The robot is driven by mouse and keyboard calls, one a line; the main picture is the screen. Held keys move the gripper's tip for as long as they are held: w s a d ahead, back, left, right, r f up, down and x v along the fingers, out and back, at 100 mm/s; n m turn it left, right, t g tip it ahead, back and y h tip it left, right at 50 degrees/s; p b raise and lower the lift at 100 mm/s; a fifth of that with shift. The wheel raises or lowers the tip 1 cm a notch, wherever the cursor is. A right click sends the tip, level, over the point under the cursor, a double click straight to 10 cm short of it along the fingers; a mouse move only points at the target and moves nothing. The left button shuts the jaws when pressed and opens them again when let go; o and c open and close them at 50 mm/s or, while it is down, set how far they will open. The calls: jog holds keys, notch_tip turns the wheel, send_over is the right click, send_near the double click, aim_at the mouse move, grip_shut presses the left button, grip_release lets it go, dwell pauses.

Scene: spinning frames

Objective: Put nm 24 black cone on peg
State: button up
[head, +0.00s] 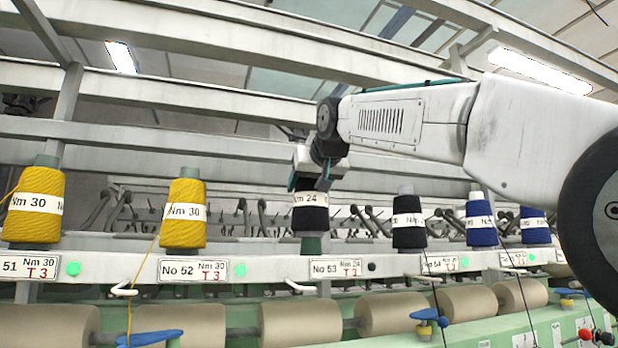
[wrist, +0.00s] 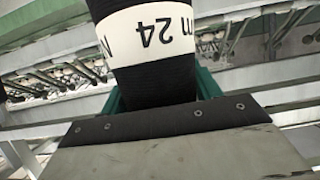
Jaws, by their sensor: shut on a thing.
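The black cone (head: 310,217) with a white "Nm 24" band is upright above the No 53 label plate (head: 335,269). My gripper (head: 309,184) is shut on its upper end from above. In the wrist view the black cone (wrist: 155,78) stands between the green fingers of my gripper (wrist: 162,95), its band upside down. A green post-like piece (head: 312,244), which looks like the peg, shows directly under the cone. I cannot tell whether the cone touches it or sits around it. The cone's top is hidden by my gripper.
A yellow cone (head: 184,213) stands to the left at No 52, another yellow cone (head: 35,207) farther left. A second black cone (head: 408,220) and blue cones (head: 480,222) stand to the right. Rails (head: 230,135) run behind; brown rollers (head: 300,327) lie below.

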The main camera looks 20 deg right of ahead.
jog(key=shift+f, duration=1.85)
jog(key=o, duration=1.4)
jog(key=shift+c, duration=0.2)
jog(key=v, duration=0.7)
jog(key=shift+s, duration=0.35)
